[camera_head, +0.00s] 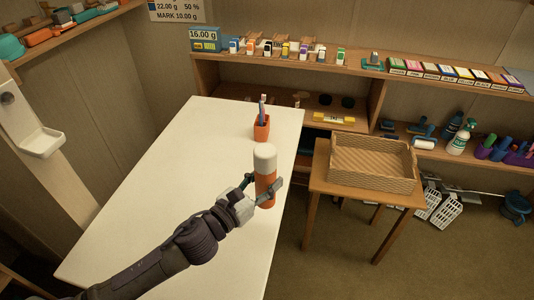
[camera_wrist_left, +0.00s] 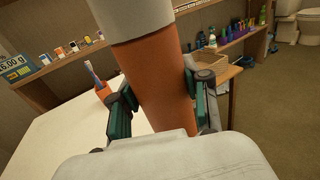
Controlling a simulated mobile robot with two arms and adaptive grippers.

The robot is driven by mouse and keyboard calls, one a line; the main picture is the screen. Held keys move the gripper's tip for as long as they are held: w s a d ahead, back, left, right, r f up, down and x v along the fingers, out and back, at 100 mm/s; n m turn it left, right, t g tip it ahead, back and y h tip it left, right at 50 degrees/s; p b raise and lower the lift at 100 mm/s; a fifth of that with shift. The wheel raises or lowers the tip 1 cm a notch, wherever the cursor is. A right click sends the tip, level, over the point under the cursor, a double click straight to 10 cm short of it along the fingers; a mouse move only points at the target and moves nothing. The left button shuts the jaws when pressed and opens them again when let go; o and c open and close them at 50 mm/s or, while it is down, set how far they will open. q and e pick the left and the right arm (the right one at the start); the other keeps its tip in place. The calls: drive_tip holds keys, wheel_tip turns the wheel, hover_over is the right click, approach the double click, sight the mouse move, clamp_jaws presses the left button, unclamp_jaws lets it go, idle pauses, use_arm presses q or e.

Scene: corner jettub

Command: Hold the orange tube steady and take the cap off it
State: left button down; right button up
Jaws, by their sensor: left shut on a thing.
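The orange tube (camera_head: 265,189) stands upright near the right edge of the white table, with its white cap (camera_head: 264,157) on top. In the left wrist view the orange tube (camera_wrist_left: 160,82) fills the middle, and the lower part of the white cap (camera_wrist_left: 140,18) shows above it. My left gripper (camera_head: 264,191) is shut around the orange body, below the cap, with one finger on each side. The tube's lower end is hidden in the wrist view. My right gripper is in neither view.
The white table (camera_head: 170,180) is mostly clear. An orange cup (camera_head: 262,130) with toothbrushes stands behind the tube. A wicker basket (camera_head: 372,163) sits on a small wooden table (camera_head: 320,184) to the right. Shelves (camera_head: 360,75) with many small goods line the back wall.

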use_arm(q)
drive_tip(key=shift+s+d+r, duration=0.15)
drive_tip(key=shift+s, duration=0.25)
drive_tip(key=s+y, duration=0.1)
drive_tip(key=s, duration=0.1)
drive_tip(key=s+a+r+n+t+y, duration=0.1)
drive_tip(key=s+a+r+n+y, duration=0.1)
drive_tip(key=s, duration=0.1)
drive_tip(key=shift+s+a+t, duration=0.2)
drive_tip(key=shift+s+t, duration=0.15)
drive_tip(key=shift+t, duration=0.05)
drive_tip(key=s+a+n+t+y+p, duration=0.1)
drive_tip(key=s+a+n+y, duration=0.4)
drive_tip(key=a, duration=0.9)
drive_tip(key=s+t+y, duration=0.1)
drive_tip(key=s+y, duration=0.2)
drive_tip(key=s, duration=0.1)
drive_tip(key=shift+a+f+n, duration=0.25)
drive_tip(key=shift+a+n, duration=0.1)
drive_tip(key=shift+n, duration=0.05)
drive_tip(key=shift+d, duration=0.1)
